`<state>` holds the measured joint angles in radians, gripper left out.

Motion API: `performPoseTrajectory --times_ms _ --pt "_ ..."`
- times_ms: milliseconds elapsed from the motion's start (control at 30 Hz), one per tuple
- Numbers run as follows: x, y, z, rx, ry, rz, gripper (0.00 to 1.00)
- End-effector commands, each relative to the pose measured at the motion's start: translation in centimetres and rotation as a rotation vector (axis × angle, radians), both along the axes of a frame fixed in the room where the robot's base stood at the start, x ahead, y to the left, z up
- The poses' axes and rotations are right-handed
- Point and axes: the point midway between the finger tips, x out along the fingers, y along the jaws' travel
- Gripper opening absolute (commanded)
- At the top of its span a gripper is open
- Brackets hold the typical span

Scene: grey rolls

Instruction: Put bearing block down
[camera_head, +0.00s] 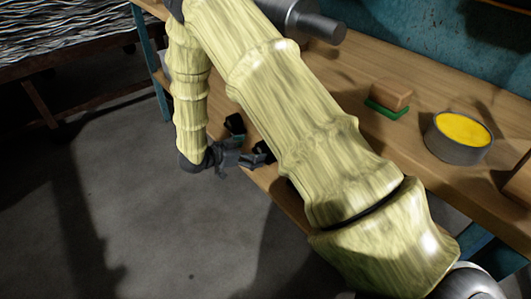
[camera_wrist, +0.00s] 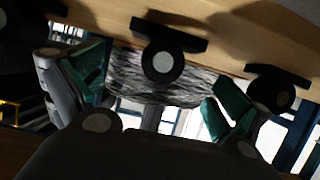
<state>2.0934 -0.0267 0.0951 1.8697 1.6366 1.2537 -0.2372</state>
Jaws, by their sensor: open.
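A black bearing block (camera_wrist: 162,60) with a round housing and a pale round centre shows in the wrist view, between my fingers and against the bench. My gripper (camera_wrist: 158,95) is open, its two green-padded fingers spread on either side with visible gaps to the block. A second bearing block (camera_wrist: 272,93) is close beside the right finger. In the head view my gripper (camera_head: 248,142) is at the bench's front edge, small and dark; I cannot clearly tell any bearing block apart from the fingers there.
The wooden bench (camera_head: 410,165) runs diagonally, partly hidden by my arm. On it are a brown block on a green base (camera_head: 388,98), a grey round tin with yellow contents (camera_head: 462,136) and a brown object (camera_head: 519,182) at the right edge. Open floor (camera_head: 150,215) lies left.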

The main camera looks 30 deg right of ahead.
Motion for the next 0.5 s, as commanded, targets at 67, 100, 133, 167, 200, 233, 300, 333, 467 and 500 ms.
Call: performPoseTrajectory --times_ms 67,100,133,167,200,233,300,333,467,500 --pt "0.1 -0.8 -0.5 0.000 0.000 0.000 1.00" --pt "0.1 -1.1 -0.6 0.000 0.000 0.000 1.00" --pt "0.1 -1.3 -0.6 0.000 0.000 -0.001 1.00" --pt "0.1 -1.4 -0.6 -0.001 0.000 -0.001 1.00" --pt "0.1 -1.5 -0.6 -0.001 -0.001 -0.001 1.00" --pt "0.1 -1.7 -0.7 -0.001 0.000 -0.002 1.00" --pt "0.1 -2.1 -0.9 -0.001 0.000 -0.002 1.00" --pt "0.2 -2.3 -1.0 0.000 -0.001 -0.004 1.00" --pt "0.4 -3.5 -1.6 0.000 -0.001 -0.004 1.00" --pt "0.4 -4.0 -1.8 -0.001 -0.001 -0.004 1.00"
